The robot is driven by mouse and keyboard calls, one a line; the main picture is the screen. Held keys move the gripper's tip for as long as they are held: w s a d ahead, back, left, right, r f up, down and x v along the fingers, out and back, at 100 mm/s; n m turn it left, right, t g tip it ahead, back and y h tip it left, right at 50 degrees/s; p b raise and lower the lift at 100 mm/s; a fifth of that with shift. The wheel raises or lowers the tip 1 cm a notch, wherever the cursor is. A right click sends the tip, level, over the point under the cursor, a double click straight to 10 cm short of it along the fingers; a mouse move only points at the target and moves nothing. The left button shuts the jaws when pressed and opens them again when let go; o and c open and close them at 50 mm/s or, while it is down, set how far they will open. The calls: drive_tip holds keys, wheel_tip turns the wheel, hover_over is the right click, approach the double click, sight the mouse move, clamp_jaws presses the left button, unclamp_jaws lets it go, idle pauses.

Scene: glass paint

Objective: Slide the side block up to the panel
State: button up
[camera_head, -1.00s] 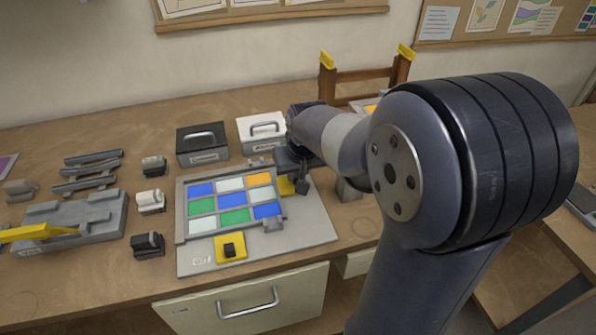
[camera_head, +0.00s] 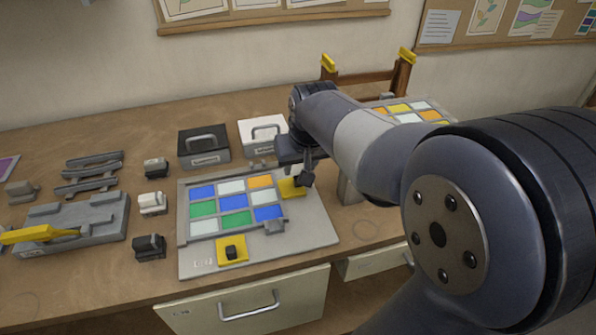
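The panel of blue, white, green and orange glass squares (camera_head: 235,201) lies in a grey frame on a light grey base board (camera_head: 310,230). A yellow side block (camera_head: 291,190) is at the panel's right edge; it looks close against the frame, but I cannot tell whether they touch. My gripper (camera_head: 306,180) is at the side block, just above and to its right. It hides the block's upper part. I cannot see whether its fingers are open or shut on the block's knob. A second yellow block with a black knob (camera_head: 231,250) sits at the panel's front edge.
Small clamp-like blocks (camera_head: 152,203) and a grey fixture with a yellow lever (camera_head: 75,225) are to the left. A tray of coloured squares (camera_head: 410,111) lies beyond my arm.

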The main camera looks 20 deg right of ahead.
drive_tip(key=v, duration=0.5)
drive_tip(key=shift+r, duration=0.1)
approach(291, 184)
drive_tip(key=x, duration=0.2)
drive_tip(key=d+x, duration=0.1)
drive_tip(key=x, duration=0.2)
drive_tip(key=shift+w+d+f, duration=0.15)
drive_tip(key=shift+w+f, duration=0.05)
drive_tip(key=shift+w, duration=0.05)
drive_tip(key=shift+w+f, duration=0.1)
drive_tip(key=shift+f, duration=0.05)
drive_tip(key=shift+d, duration=0.9)
drive_tip(key=shift+a, duration=0.1)
